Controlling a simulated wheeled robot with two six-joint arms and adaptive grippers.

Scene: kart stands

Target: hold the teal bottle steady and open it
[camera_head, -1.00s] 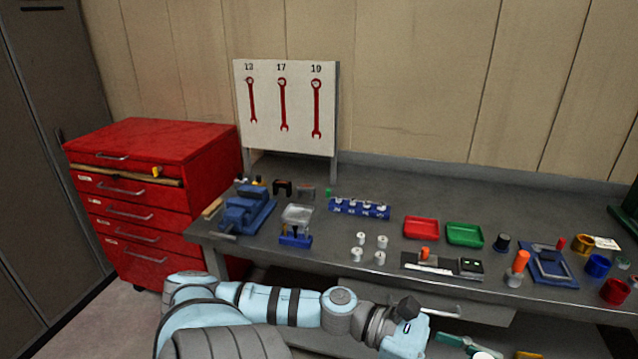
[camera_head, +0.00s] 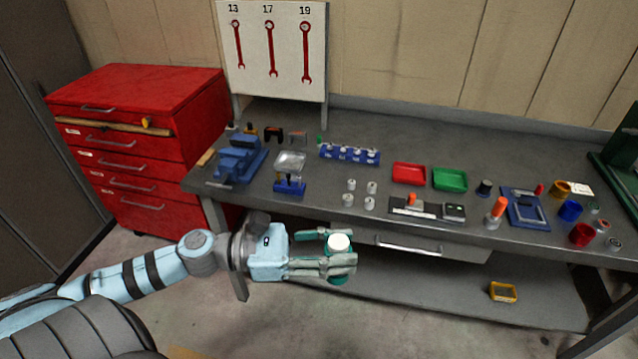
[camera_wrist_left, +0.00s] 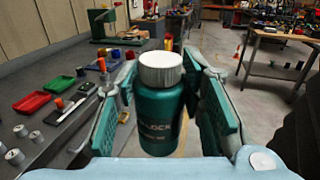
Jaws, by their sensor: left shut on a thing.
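The teal bottle (camera_wrist_left: 160,118) stands upright between the finger pads of my left gripper (camera_head: 335,257), with its white cap (camera_wrist_left: 161,69) on top. In the head view the white cap (camera_head: 340,243) shows above the fingers, and the teal body (camera_head: 338,279) shows partly below them. My left gripper is shut on the bottle and holds it in the air in front of the workbench. The fingers hide part of the bottle's body in the head view. My right gripper is in neither view.
The grey workbench (camera_head: 390,140) lies beyond the gripper, with a drawer (camera_head: 425,250) under its top. A red tray (camera_head: 408,174), a green tray (camera_head: 449,180) and a blue vise (camera_head: 238,160) stand on it. A lower shelf (camera_head: 440,290) holds a yellow-framed item (camera_head: 503,291).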

